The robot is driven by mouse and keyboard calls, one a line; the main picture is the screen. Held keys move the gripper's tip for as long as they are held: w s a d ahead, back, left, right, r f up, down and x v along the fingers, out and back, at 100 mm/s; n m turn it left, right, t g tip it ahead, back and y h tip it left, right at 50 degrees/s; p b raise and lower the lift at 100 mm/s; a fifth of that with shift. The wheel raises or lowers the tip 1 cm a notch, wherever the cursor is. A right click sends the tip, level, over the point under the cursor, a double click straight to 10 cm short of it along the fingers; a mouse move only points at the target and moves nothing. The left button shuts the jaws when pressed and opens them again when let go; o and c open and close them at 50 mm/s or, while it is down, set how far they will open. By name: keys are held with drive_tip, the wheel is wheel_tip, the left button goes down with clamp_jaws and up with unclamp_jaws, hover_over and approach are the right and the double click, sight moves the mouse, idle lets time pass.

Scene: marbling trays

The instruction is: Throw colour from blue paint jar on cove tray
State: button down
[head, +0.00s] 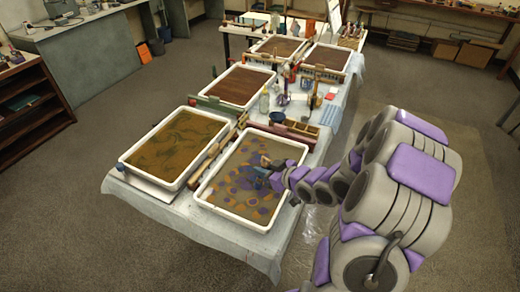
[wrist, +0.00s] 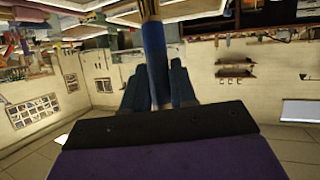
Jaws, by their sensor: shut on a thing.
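My gripper (head: 266,176) is over the front right tray (head: 233,219), a white-rimmed tray whose brown bath carries purple, blue and orange spots. In the wrist view my gripper (wrist: 156,85) is shut on a blue-handled brush (wrist: 154,50), a stick with a tan part at the top edge of the picture. The brush's tip is out of the wrist view and too small to make out in the head view. No label shows which tray is the cove tray. Small jars and bottles stand behind this tray, but I cannot tell which is the blue paint jar.
The front left tray (head: 127,163) holds brown liquid with dark swirls. Wooden combs and a divided wooden box (head: 299,127) lie between trays. More trays of brown liquid stand behind, including the middle left tray (head: 212,88). The floor left of the table is clear.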

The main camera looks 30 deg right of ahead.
wheel_tip(320, 180, down, 5)
drive_tip(key=d+b, duration=0.1)
drive_tip(key=b, duration=0.2)
drive_tip(key=r+p, duration=0.5)
drive_tip(key=shift+a+r, duration=0.1)
drive_tip(key=shift+a, duration=0.25)
drive_tip(key=shift+d+f, duration=0.2)
drive_tip(key=shift+d, duration=0.05)
drive_tip(key=shift+a, duration=0.15)
drive_tip(key=shift+w, duration=0.1)
